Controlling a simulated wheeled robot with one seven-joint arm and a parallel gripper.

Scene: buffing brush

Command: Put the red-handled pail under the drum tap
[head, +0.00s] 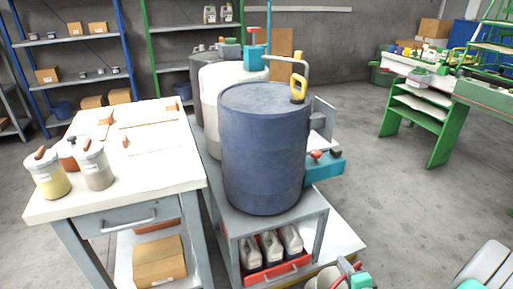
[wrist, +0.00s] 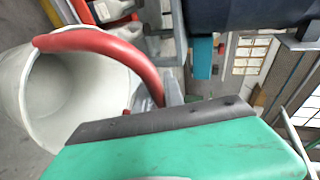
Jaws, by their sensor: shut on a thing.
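The blue drum (head: 262,150) stands on a grey stand in the head view. Its teal tap (head: 323,170) with a red knob sticks out at the drum's lower right; a teal part, likely the tap, also shows in the wrist view (wrist: 202,57). The pale pail (wrist: 40,100) fills the left of the wrist view, with its red handle (wrist: 120,48) arching to my gripper. My gripper (head: 350,272) is at the bottom edge of the head view, below the tap, shut on the red handle. The pail (head: 322,280) is mostly cut off there. The grip itself is partly hidden.
Several jugs (head: 270,247) sit in a red tray on the stand's lower shelf. A white-topped workbench (head: 160,165) with jars stands at left. A green shelf unit (head: 420,110) stands at far right. Open floor (head: 400,200) lies right of the drum stand.

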